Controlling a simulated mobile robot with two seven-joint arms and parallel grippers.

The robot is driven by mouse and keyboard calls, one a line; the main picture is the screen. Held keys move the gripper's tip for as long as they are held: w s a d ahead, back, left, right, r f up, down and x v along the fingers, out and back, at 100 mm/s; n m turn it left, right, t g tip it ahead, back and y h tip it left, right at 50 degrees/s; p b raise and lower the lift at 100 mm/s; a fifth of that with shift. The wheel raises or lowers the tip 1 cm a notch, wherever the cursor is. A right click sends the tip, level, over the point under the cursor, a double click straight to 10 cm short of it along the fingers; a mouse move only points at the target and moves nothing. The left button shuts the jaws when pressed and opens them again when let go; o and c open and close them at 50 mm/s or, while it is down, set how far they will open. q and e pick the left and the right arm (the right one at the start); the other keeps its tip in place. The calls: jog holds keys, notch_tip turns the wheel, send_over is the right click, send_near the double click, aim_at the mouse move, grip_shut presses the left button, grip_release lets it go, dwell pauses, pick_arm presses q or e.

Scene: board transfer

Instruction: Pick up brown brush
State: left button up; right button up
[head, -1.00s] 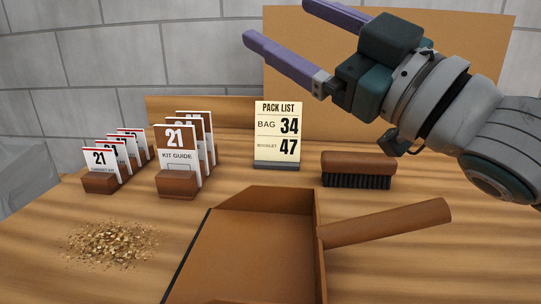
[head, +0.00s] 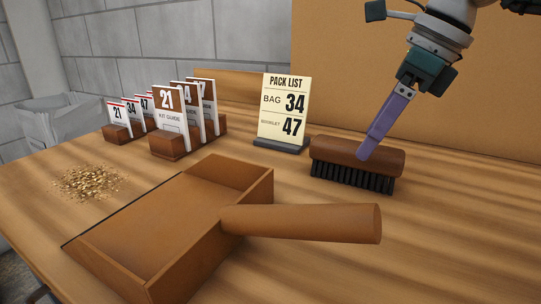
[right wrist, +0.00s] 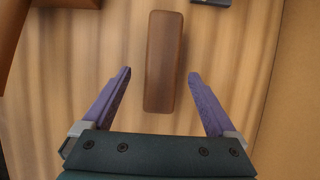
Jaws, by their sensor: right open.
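The brown brush (head: 338,152) has a brown wooden back and black bristles. It stands bristles down on the table, right of the pack list sign. In the right wrist view the brush back (right wrist: 164,62) runs lengthwise, its near end between the tips of my right gripper (right wrist: 160,82). That gripper is open, with a gap on each side of the brush. In the head view my right gripper (head: 366,152) comes down from above, one purple finger in front of the brush back; the other finger is hidden. My left gripper is not in view.
A brown dustpan (head: 150,240) lies in front, its handle (head: 305,222) pointing right, near the brush. The pack list sign (head: 283,110) stands left of the brush. Card holders (head: 178,142) and a pile of bits (head: 88,182) are at left. A tan panel (head: 480,90) rises behind.

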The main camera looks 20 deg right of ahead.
aim_at(355, 159)
jog(key=x, duration=0.6)
jog(key=shift+w+r, duration=0.1)
jog(key=shift+r, duration=0.1)
grip_shut()
dwell(0.5)
